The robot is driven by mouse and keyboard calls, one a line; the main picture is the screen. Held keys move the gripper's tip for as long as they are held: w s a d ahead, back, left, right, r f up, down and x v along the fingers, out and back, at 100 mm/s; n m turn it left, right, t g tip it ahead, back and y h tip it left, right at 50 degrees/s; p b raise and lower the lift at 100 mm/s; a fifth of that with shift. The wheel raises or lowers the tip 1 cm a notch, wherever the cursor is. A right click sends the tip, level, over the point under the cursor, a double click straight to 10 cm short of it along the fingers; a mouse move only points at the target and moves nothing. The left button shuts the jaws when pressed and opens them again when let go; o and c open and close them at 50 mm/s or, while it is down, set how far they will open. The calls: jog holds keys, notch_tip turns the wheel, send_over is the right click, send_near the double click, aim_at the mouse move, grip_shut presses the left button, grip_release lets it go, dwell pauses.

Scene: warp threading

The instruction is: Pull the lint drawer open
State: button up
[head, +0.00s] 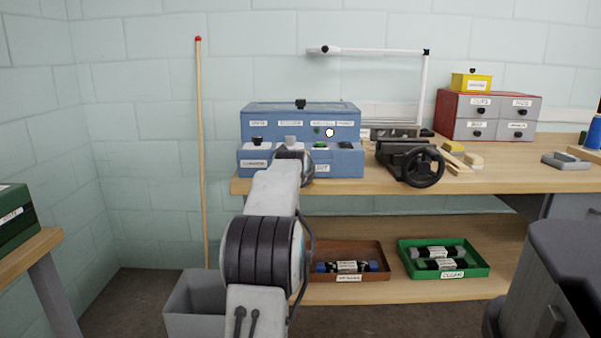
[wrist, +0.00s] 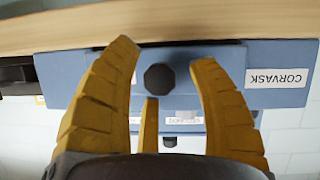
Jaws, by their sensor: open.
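A blue machine (head: 345,160) stands on the wooden bench, with white labels on its front. In the wrist view, which looks upside down, its front (wrist: 60,75) carries a CORVASK label, and a drawer front (wrist: 200,52) bears a dark faceted knob (wrist: 159,77). My gripper (wrist: 163,58) has its yellow fingers spread open on either side of the knob, with visible gaps on both sides. I cannot tell how deep the fingers reach or whether the drawer is fully shut. In the head view my arm hides the drawer and fingers.
A black vise-like device with a handwheel (head: 423,167) stands right of the machine. A red-grey drawer cabinet (head: 447,110) is farther right. Brown (head: 384,272) and green (head: 484,268) trays sit on the lower shelf. A grey bin (head: 190,310) stands left of the bench.

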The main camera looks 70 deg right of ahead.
dwell(0.3)
grip_shut()
dwell(0.4)
